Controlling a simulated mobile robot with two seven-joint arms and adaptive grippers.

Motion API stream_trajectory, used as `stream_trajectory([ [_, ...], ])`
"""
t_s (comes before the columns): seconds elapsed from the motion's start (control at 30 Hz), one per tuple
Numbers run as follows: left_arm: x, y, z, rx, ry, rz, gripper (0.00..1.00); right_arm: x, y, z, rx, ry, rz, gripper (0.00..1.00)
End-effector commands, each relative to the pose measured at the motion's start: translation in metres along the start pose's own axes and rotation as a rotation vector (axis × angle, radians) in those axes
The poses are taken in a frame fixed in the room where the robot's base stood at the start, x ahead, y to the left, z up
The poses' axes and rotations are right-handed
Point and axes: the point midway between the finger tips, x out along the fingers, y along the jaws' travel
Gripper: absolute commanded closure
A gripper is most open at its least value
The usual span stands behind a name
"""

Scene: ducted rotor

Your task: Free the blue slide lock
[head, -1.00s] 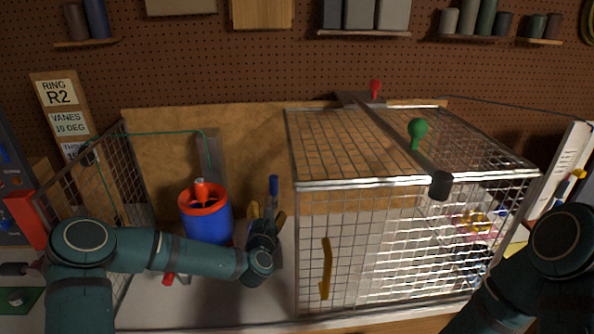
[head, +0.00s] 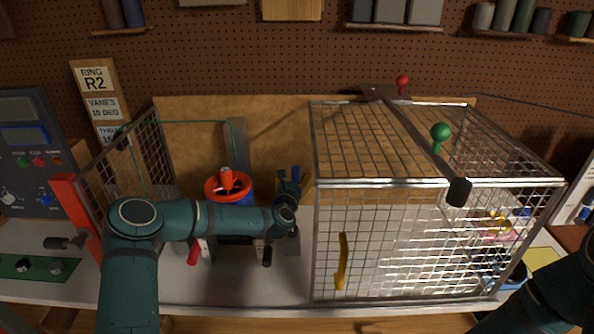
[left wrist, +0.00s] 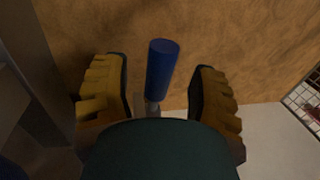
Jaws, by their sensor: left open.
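The blue slide lock (left wrist: 162,70) is an upright blue cylindrical handle on a thin metal stem in the left wrist view. It stands between the two yellow-padded fingers of my left gripper (left wrist: 161,82), with a gap on each side. The gripper is open, and its palm hides the lower part of the stem. In the head view, my left gripper (head: 293,186) is beside the left side of the wire cage, and the blue handle is partly hidden by it. My right gripper is outside the views; only part of that arm shows at the lower right.
A wire cage (head: 380,182) with a yellow handle (head: 342,262) stands right of the gripper. A blue drum with an orange rim (head: 213,189) is behind my left forearm. An open mesh panel (head: 150,165) and control box (head: 35,150) stand left. Bare bench lies in front.

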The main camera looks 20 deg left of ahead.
Motion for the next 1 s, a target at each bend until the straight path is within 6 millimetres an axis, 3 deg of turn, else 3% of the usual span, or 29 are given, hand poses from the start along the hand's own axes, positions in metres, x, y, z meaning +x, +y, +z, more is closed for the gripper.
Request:
stream_trajectory([
  [0.3,0.035,0.0,0.0,0.001,0.0,0.0,0.41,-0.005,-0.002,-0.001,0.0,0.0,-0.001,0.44],
  [0.73,0.041,0.0,0.0,0.001,0.0,-0.001,0.39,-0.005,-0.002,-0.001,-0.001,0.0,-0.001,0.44],
  [0.9,0.041,0.0,0.0,0.001,0.0,0.0,0.98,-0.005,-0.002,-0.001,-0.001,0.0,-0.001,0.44],
  [1.0,0.041,0.0,0.0,0.001,0.0,0.0,1.0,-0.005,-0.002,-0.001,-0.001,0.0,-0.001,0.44],
])
